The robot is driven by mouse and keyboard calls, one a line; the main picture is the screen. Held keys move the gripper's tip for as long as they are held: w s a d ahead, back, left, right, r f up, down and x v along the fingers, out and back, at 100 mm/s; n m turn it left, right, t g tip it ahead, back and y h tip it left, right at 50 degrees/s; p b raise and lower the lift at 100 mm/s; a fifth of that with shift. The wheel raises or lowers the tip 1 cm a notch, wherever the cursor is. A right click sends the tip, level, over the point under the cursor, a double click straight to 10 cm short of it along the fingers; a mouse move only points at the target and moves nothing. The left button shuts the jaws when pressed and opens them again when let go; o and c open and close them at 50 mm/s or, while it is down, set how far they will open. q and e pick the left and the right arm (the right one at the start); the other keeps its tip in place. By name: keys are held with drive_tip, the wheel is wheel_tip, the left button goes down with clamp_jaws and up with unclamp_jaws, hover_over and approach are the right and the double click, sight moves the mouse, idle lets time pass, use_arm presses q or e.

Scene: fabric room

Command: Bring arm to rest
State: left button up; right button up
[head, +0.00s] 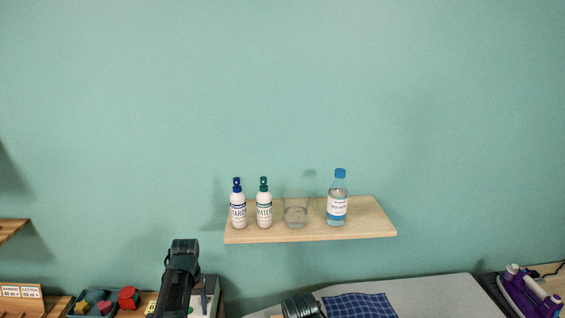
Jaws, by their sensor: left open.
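My left arm rises from the bottom edge at lower left as a dark upright shape, with my left gripper (182,256) at its upper part, in front of the wall and below the shelf. It is open, and nothing shows held in it. Its finger detail is dark and hard to make out. A rounded dark part of my own body shows at the bottom centre, over the pale board's edge. My right gripper cannot be made out.
Below are a pale board (430,296) with a blue checked cloth (358,306), a purple iron (526,292) and a tray (76,306).

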use_arm(q)
drive_tip(key=s+d+f+m+b, duration=0.3)
drive_tip(key=s+d+f+b, duration=0.1)
drive_tip(key=s+d, duration=0.4)
drive_tip(key=s+d+f+m+b, duration=0.3)
drive_tip(key=s+d, duration=0.6)
drive_tip(key=d, duration=0.3)
wheel_tip(320, 180, down, 2)
drive_tip(key=shift+s+d+f+y+b, duration=0.1)
drive_tip(key=shift+s+d+y+b, duration=0.25)
drive_tip(key=shift+b, duration=0.55)
